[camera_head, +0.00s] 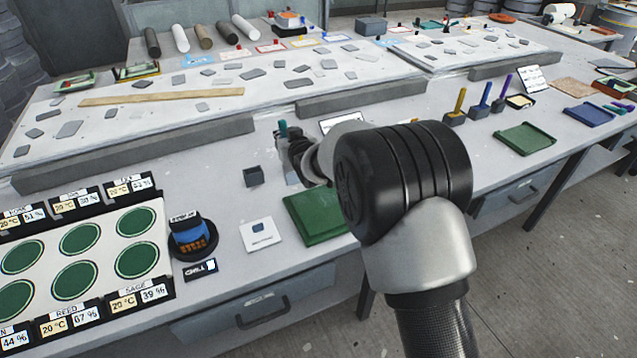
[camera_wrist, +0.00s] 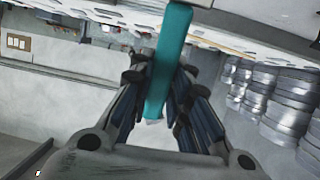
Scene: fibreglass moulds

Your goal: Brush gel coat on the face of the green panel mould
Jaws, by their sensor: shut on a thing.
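My gripper (camera_head: 292,148) is shut on a teal handle (camera_wrist: 172,45), which looks like a brush handle. The handle stands up between the fingers (camera_wrist: 165,110) in the wrist view, and its top also shows in the head view (camera_head: 283,127). A small pale bit shows at its lower end; the bristles cannot be made out. A green panel (camera_head: 312,217) lies flat on the bench below and right of my gripper, partly hidden by my arm. A second green panel with raised edges (camera_head: 525,138) lies farther right. I cannot tell whether either face carries gel coat.
A small dark block (camera_head: 253,177) and a white card (camera_head: 261,235) lie near the gripper. Brushes with yellow (camera_head: 460,100), blue (camera_head: 485,95) and purple (camera_head: 502,90) handles stand in holders at right. A blue panel (camera_head: 588,114) lies beyond. A grey ledge (camera_head: 375,98) runs behind.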

